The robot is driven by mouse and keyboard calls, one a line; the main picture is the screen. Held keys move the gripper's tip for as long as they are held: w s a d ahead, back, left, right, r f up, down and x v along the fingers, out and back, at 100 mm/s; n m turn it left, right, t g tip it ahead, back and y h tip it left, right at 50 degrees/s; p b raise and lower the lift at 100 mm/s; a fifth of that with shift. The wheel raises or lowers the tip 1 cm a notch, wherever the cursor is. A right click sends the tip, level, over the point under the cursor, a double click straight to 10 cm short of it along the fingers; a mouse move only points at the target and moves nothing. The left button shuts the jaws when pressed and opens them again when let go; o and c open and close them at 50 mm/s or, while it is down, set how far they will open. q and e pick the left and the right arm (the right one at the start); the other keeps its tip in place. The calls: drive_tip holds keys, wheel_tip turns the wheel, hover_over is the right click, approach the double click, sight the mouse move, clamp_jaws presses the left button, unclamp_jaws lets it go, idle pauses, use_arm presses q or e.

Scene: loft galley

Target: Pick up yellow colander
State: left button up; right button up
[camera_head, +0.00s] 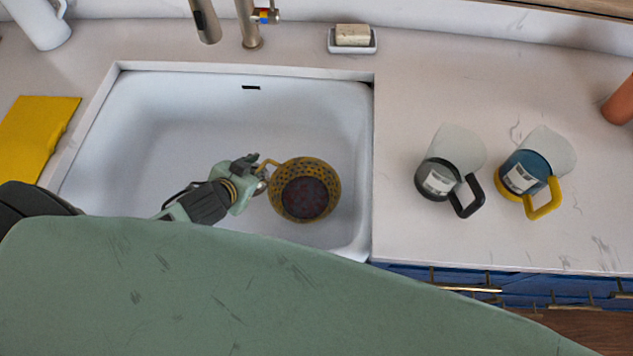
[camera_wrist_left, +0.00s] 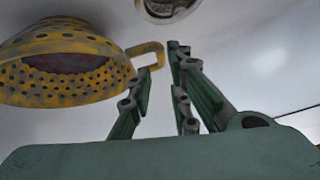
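The yellow colander (camera_head: 326,167), speckled with holes and dark reddish inside, sits in the white sink basin, right of its middle. In the left wrist view the colander (camera_wrist_left: 60,85) is at the upper left, with its squared loop handle (camera_wrist_left: 149,49) pointing towards my fingers. My left gripper (camera_head: 264,177) is low in the basin at the colander's left side, by the handle. In the wrist view the fingertips of my left gripper (camera_wrist_left: 160,58) are partly closed with a gap between them, and the handle's outer end shows by that gap. Contact is unclear. My right gripper is out of view.
The sink (camera_head: 150,110) has walls all round, with free floor left of the colander. A faucet (camera_head: 250,30) and soap dish (camera_head: 352,44) stand behind. A black-handled jug (camera_head: 437,178) and a yellow-handled jug (camera_head: 522,175) stand on the right counter. A yellow board (camera_head: 35,130) lies left.

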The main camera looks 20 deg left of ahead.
sight(262, 167)
use_arm(q)
drive_tip(key=shift+a+f, duration=0.2)
drive_tip(key=shift+f, duration=0.25)
drive_tip(key=shift+w+f, duration=0.2)
drive_tip(key=shift+f, duration=0.05)
drive_tip(key=shift+p+x, duration=0.3)
drive_tip(key=shift+x, duration=2.5)
drive_tip(key=shift+d, duration=0.1)
drive_tip(key=shift+r, duration=0.1)
clamp_jaws()
